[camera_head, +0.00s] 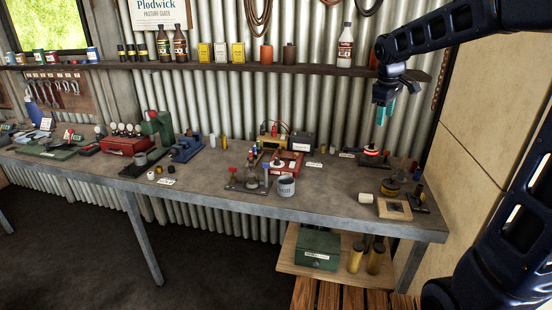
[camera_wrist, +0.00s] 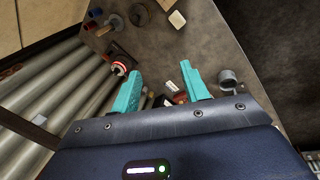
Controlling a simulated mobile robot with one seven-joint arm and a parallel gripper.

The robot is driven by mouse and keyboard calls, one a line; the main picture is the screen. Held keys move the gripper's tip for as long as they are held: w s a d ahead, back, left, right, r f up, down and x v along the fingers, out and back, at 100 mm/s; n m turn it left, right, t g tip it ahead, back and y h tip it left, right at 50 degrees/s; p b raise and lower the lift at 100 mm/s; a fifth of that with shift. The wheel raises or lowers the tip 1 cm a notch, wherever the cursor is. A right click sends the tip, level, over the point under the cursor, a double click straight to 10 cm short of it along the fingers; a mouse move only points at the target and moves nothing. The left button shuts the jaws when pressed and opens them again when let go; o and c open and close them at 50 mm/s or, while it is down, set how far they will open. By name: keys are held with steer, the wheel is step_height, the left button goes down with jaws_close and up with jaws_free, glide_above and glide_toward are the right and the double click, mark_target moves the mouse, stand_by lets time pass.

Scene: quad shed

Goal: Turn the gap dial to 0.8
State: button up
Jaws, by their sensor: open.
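I cannot make out which part is the gap dial, and no 0.8 mark is readable. A small device with a glowing red ring (camera_head: 372,151) stands at the right rear of the bench (camera_head: 325,190). In the wrist view a device with a red and white top (camera_wrist: 120,67) shows beyond the left finger. My gripper (camera_head: 381,117) hangs above the right rear of the bench. Its teal fingers are apart and nothing is between them in the wrist view (camera_wrist: 162,72).
A shelf (camera_head: 270,67) with bottles runs behind. Bare bench lies between.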

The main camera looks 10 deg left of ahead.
steer(key=w+a+f+n, duration=0.2)
steer(key=w+a+n, duration=0.2)
steer(key=w+a, duration=0.5)
steer(key=n+h, duration=0.2)
steer(key=n, duration=0.9)
glide_above(277, 159)
steer(key=s+a, duration=0.3)
step_height(277, 159, down, 19)
steer(key=x, duration=1)
steer(key=shift+w+f, duration=0.1)
steer(key=shift+f, duration=0.1)
jaws_close()
steer(key=c, duration=1)
jaws_free()
steer(key=shift+a, duration=0.1)
